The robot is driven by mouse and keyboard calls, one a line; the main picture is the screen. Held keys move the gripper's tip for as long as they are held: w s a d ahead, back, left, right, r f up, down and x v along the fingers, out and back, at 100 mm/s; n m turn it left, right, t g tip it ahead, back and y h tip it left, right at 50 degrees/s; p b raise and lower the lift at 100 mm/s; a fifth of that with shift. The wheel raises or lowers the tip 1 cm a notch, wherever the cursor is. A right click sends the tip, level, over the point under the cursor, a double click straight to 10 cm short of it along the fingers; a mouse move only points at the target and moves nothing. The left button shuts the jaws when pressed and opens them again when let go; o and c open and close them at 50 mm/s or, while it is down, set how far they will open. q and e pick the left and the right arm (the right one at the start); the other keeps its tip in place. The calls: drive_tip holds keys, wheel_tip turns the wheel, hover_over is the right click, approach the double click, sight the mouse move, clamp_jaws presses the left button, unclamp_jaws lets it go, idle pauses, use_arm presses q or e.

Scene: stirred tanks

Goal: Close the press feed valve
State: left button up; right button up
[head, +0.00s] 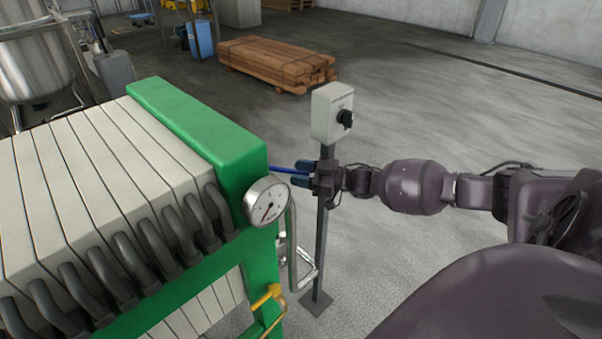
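A thin blue lever (281,169) sticks out to the right from behind the green end frame of the plate press (205,120). It looks like the handle of the press feed valve; the valve body is hidden behind the frame and the gauge. My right gripper (298,174) reaches in from the right at the lever's outer end. Its two dark blue fingertips lie above and below the lever, close to it. I cannot tell whether they touch it. My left gripper is not in view.
A round pressure gauge (268,202) is on the frame's corner, with bent metal piping (303,270) and a yellow handle (268,296) below. A grey post carries a switch box (332,112) right by my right gripper. Lumber (277,63) lies behind; the floor at right is clear.

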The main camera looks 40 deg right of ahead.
drive_tip(key=p+v, duration=0.1)
drive_tip(key=v, duration=0.9)
drive_tip(key=shift+s+d, duration=0.3)
